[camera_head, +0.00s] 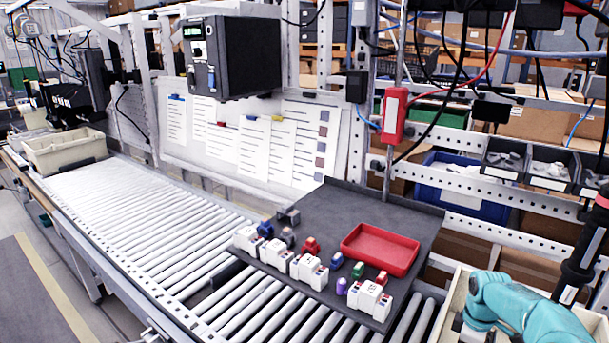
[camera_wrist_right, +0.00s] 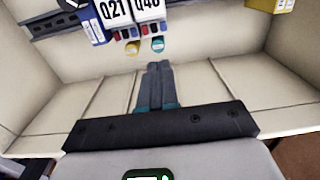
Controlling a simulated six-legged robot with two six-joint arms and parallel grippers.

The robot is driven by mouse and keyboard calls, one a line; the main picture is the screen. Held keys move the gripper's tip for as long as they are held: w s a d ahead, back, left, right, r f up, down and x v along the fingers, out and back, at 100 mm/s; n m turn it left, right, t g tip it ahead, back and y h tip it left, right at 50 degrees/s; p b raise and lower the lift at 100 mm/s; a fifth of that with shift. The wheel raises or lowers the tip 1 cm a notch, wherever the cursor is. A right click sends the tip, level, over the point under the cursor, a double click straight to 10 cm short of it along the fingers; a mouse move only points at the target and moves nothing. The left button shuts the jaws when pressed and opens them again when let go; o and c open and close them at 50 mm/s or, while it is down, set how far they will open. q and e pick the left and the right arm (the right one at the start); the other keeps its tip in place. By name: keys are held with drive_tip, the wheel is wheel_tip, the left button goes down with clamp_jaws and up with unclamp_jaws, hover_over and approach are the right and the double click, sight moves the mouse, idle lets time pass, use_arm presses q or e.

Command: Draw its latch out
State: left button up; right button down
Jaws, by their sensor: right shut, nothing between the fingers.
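In the right wrist view, two white modules hang at the top: one marked Q21 (camera_wrist_right: 113,10) and one whose label looks like Q46 (camera_wrist_right: 147,8). Small red and blue parts show along their lower edges. Contact is hard to judge. My left gripper is in neither view.
A metal rail (camera_wrist_right: 52,22), a blue module (camera_wrist_right: 90,27) and a yellow block (camera_wrist_right: 270,5) are near the modules, inside a beige bin (camera_wrist_right: 225,45). In the head view, a dark board (camera_head: 335,212) carries a red tray (camera_head: 381,250) and several modules over the roller conveyor (camera_head: 150,215).

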wheel_tip(320, 180, up, 11)
drive_tip(key=p, duration=0.6)
drive_tip(key=shift+w+d+f, duration=0.1)
drive_tip(key=shift+w+f, duration=0.1)
